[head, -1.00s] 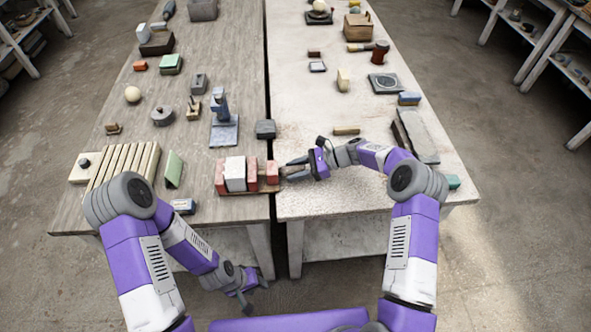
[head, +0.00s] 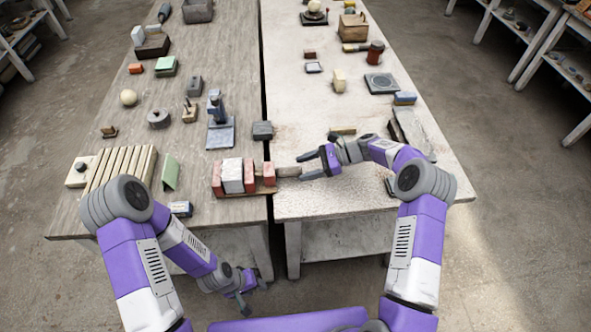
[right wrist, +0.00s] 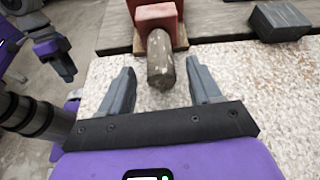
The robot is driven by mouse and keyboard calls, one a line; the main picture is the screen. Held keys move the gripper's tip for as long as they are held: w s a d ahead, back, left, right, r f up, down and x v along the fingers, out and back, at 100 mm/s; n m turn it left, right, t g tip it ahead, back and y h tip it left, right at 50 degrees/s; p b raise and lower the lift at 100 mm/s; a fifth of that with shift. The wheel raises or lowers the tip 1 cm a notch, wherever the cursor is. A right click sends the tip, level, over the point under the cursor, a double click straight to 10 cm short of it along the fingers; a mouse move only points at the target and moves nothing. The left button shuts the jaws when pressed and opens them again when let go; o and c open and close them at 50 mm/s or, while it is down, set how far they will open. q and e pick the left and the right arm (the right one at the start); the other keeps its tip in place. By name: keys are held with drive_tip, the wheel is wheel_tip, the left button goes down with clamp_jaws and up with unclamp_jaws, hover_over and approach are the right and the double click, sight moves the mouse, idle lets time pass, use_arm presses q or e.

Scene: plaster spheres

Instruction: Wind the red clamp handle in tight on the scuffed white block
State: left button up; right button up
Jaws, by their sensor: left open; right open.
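The clamp stands at the right front edge of the left table, with red blocks (head: 268,174) along a brown base. The scuffed white block (head: 232,176) sits between its red jaws, and I see no clear gap beside it. The handle (head: 287,171) is a grey-brown, speckled bar, not red, sticking out to the right; it also shows in the right wrist view (right wrist: 160,62). My right gripper (head: 302,167) is open, with the handle's end between its fingertips and space on both sides. My left gripper (head: 254,298) is open and empty, low in front of the left table.
A ribbed cream board (head: 121,165) and a green angled piece (head: 171,172) lie left of the clamp. A dark block (head: 262,130) sits behind it. A narrow gap separates the tables.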

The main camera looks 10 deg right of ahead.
sight(290, 172)
drive_tip(key=shift+v, duration=1.45)
drive_tip(key=shift+c, duration=1.1)
drive_tip(key=shift+s+a+f+n+t+y+b, duration=0.15)
drive_tip(key=shift+n+t+y+b, duration=0.15)
drive_tip(key=shift+n, duration=0.2)
drive_tip(key=shift+s+a+f+n+t+y+b, duration=0.1)
drive_tip(key=shift+s+n+t+b, duration=0.1)
drive_tip(key=shift+n+b, duration=0.25)
drive_tip(key=shift+c, duration=0.3)
drive_tip(key=shift+s+a+f+n+t+b, duration=0.1)
drive_tip(key=shift+s+n+t+b, duration=0.15)
drive_tip(key=shift+n+t+b, duration=0.6)
drive_tip(key=n+t, duration=0.1)
drive_tip(key=n, duration=0.1)
drive_tip(key=s+n+b, duration=0.1)
drive_tip(key=n, duration=0.1)
drive_tip(key=shift+s+f+t+y, duration=0.1)
drive_tip(key=shift+f+t+y, duration=0.2)
drive_tip(key=shift+f+t, duration=0.1)
drive_tip(key=shift+a+f, duration=0.1)
drive_tip(key=shift+a, duration=0.35)
drive_tip(key=x, duration=0.6)
drive_tip(key=shift+w+a+b, duration=0.3)
drive_tip(key=shift+b, duration=0.05)
